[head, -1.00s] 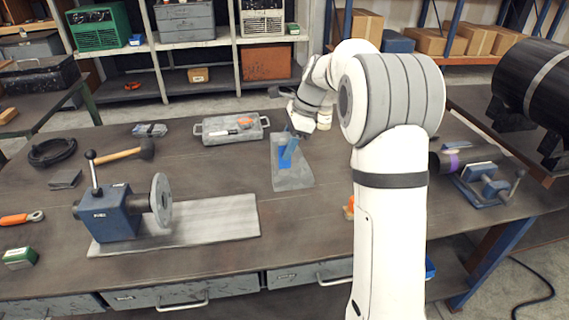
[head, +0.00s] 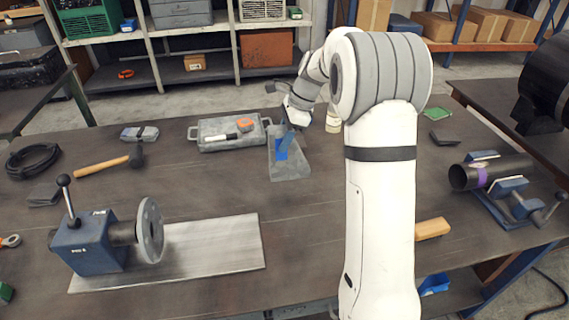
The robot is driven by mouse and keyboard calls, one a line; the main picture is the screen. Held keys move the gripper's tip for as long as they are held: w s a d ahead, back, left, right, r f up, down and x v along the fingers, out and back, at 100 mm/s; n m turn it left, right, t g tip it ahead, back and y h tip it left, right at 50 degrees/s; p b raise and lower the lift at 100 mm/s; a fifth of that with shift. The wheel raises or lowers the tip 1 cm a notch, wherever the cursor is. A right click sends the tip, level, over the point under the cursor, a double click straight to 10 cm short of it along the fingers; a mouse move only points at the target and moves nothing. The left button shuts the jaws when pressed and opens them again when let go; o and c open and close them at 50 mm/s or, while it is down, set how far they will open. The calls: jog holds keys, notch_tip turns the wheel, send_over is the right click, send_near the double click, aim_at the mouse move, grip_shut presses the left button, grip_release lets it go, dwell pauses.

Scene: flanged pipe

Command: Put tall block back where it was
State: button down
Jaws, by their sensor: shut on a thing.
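My gripper (head: 292,124) is at the far middle of the workbench, beyond my upper arm, and its jaws are small and partly hidden. It is shut on a narrow blue piece, which looks like the tall block (head: 288,138). The block leans slightly in the picture, over a grey plate (head: 292,172) on the bench. A brighter blue patch (head: 281,150) shows on the plate beside the block's lower end. I cannot tell whether the block touches the plate or is just above it.
A grey tray (head: 205,147) with tools lies left of the plate. A hammer (head: 105,165) and a blue flange fixture (head: 95,245) on a metal sheet (head: 215,262) are further left. A pipe in a vise (head: 490,175) stands right. Bare bench lies in front of the plate.

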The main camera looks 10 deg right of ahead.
aim_at(283, 156)
jog(key=shift+f+p, duration=0.3)
jog(key=shift+f, duration=2.9)
jog(key=c, duration=1.3)
grip_release()
jog(key=shift+f, duration=0.2)
jog(key=o, duration=0.5)
jog(key=shift+c, duration=0.2)
jog(key=shift+r, duration=0.1)
